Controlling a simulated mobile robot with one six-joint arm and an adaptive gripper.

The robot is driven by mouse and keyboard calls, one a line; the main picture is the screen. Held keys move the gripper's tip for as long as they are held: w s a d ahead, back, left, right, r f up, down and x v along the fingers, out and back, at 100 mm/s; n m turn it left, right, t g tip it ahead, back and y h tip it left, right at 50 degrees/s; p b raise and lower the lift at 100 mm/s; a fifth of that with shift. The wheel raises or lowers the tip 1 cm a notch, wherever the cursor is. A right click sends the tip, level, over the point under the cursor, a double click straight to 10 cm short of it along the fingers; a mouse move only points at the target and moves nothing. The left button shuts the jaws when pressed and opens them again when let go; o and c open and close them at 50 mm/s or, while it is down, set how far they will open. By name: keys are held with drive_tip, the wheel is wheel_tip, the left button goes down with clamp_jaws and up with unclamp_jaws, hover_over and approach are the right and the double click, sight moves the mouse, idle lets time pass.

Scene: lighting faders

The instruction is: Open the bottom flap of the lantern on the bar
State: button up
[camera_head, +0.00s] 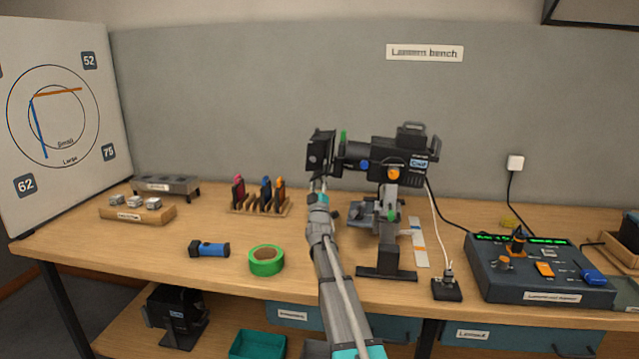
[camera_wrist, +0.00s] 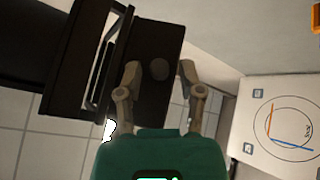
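The black lantern (camera_head: 405,160) hangs on a stand at the middle of the bench, its front facing left. Dark flaps (camera_head: 321,150) stand at its front end. My gripper (camera_head: 318,186) is just below these flaps in the head view. In the wrist view my gripper (camera_wrist: 159,70) has its two fingers spread apart. A dark flat flap (camera_wrist: 150,45) with a round mark lies between and beyond them. I cannot tell whether either finger touches it. The lantern's front frame (camera_wrist: 105,65) shows at left.
A blue torch (camera_head: 209,249) and green tape roll (camera_head: 266,261) lie left of my arm. A rack (camera_head: 262,205) of coloured-handled items stands behind. A fader desk (camera_head: 540,270) is at right. A white board (camera_head: 60,110) stands at far left.

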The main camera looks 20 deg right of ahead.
clamp_jaws()
drive_tip(key=shift+w+m, duration=0.1)
drive_tip(key=shift+m, duration=0.2)
drive_tip(key=m+g+h, duration=0.1)
drive_tip(key=m+h, duration=0.1)
drive_tip(key=a+r+m+g+h+p, duration=0.1)
drive_tip(key=m+h, duration=0.1)
drive_tip(key=m, duration=0.1)
drive_tip(key=w+m+g+h, duration=0.1)
drive_tip(key=m+h, duration=0.1)
drive_tip(key=m, duration=0.1)
drive_tip(key=shift+a+r+g, duration=0.15)
drive_tip(key=shift+r+g, duration=0.15)
drive_tip(key=shift+g, duration=0.1)
drive_tip(key=m+g+h+p, duration=0.1)
drive_tip(key=m, duration=0.1)
drive_tip(key=r+m+g+h+p, duration=0.1)
drive_tip(key=m+g, duration=0.1)
drive_tip(key=m, duration=0.1)
drive_tip(key=m+g+h+p, duration=0.1)
drive_tip(key=m+g, duration=0.1)
drive_tip(key=shift+w+a+r+m+h, duration=0.2)
drive_tip(key=shift+a+r+m+h, duration=0.1)
drive_tip(key=shift+a+m+h, duration=0.1)
drive_tip(key=shift+r+m+g+h+p, duration=0.15)
drive_tip(key=shift+m+g+h+p, duration=0.15)
drive_tip(key=shift+m+g+p, duration=0.7)
drive_tip(key=shift+m, duration=0.4)
